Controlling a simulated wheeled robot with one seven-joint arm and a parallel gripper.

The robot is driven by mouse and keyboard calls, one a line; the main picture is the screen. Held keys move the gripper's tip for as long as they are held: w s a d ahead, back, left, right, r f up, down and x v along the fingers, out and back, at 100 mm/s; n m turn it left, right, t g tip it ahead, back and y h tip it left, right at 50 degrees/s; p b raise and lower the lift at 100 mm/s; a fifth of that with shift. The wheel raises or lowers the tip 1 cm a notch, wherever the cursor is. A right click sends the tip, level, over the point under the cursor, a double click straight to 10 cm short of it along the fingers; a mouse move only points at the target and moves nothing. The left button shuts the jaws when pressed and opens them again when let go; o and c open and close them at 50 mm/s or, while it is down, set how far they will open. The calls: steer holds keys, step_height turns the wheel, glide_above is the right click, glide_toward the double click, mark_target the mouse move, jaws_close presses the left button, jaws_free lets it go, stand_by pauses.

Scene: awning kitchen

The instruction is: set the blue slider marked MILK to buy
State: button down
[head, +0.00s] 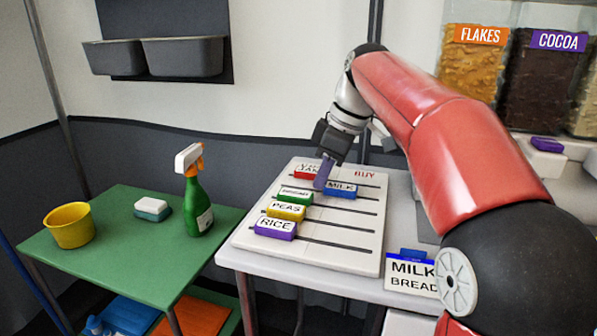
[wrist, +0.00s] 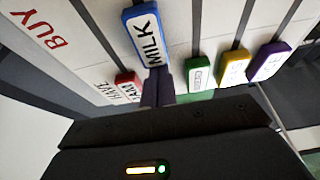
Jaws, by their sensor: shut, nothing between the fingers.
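The blue slider marked MILK (head: 341,189) sits on a white slider board (head: 345,262), right of the other sliders, with some bare slot on its right toward the red word BUY (head: 365,175). In the wrist view the MILK slider (wrist: 146,35) is top centre, with slot showing beyond its far end. My gripper (head: 321,184) is shut and empty, its fingertips down at the slider's left end. In the wrist view the fingertips (wrist: 157,75) are right at the slider's near end; whether they touch it I cannot tell for sure.
The red (head: 307,172), green (head: 295,195), yellow PEAS (head: 286,211) and purple RICE (head: 275,228) sliders stand at the left side of the board. A green table (head: 125,245) at left holds a spray bottle (head: 198,200), a yellow pot (head: 70,226) and a sponge (head: 152,210). A MILK, BREAD card (head: 412,275) stands at the board's right.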

mark_target(335, 185)
steer(key=shift+s+d, duration=0.25)
steer(key=shift+d, duration=0.5)
steer(key=shift+s+d, duration=0.25)
steer(key=shift+d, duration=0.45)
